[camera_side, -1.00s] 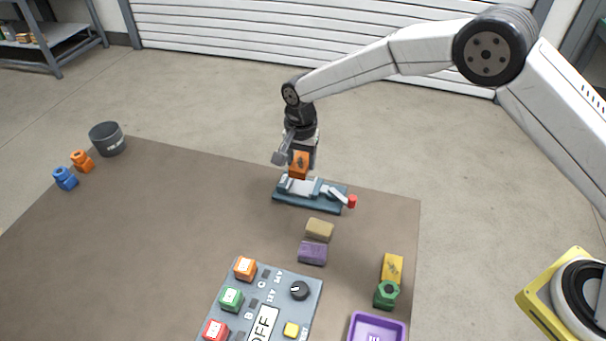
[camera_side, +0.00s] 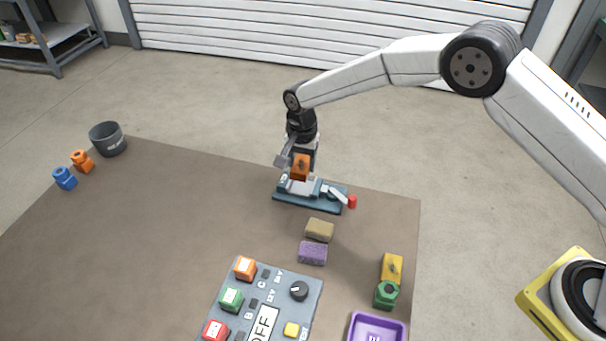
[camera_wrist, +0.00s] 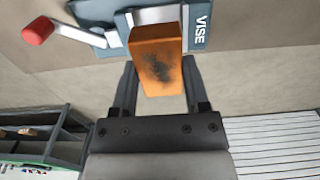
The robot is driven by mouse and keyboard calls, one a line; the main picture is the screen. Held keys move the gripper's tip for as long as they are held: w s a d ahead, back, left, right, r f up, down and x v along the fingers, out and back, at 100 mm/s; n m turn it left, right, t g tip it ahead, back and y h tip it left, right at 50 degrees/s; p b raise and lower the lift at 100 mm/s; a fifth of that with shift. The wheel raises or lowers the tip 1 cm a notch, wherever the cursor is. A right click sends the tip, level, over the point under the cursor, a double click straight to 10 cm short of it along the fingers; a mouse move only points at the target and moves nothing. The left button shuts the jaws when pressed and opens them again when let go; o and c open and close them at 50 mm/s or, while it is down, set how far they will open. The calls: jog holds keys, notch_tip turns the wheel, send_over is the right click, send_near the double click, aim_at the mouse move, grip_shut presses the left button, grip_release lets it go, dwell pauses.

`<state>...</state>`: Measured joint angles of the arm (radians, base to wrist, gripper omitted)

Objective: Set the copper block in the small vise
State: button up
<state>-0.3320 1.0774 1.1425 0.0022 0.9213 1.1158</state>
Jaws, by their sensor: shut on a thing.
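The copper block (camera_side: 300,167) is orange with dark smudges. My gripper (camera_side: 301,162) is shut on it and holds it upright over the small vise (camera_side: 309,202). In the wrist view the block (camera_wrist: 157,60) sits between my two fingers (camera_wrist: 157,88), and its far end overlaps the vise. The vise (camera_wrist: 197,25) has a blue-teal base marked VISE, pale jaws and a lever with a red knob (camera_wrist: 38,31). The block's lower end is close to the jaws. I cannot tell whether it touches them or is between them.
A tan block (camera_side: 319,229) and a purple block (camera_side: 312,253) lie in front of the vise. A control panel (camera_side: 262,306), a yellow block (camera_side: 391,268), a green nut-shaped piece (camera_side: 386,295) and a purple tray (camera_side: 377,327) are nearer. A dark bin (camera_side: 107,139) stands far left. The mat's left-middle is clear.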

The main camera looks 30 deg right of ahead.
aim_at(302, 187)
jog(key=shift+f, duration=1.35)
jog(key=shift+f, duration=1.15)
dwell(0.6)
jog(key=o, duration=1.1)
jog(key=shift+o, duration=0.6)
jog(key=shift+f, duration=0.1)
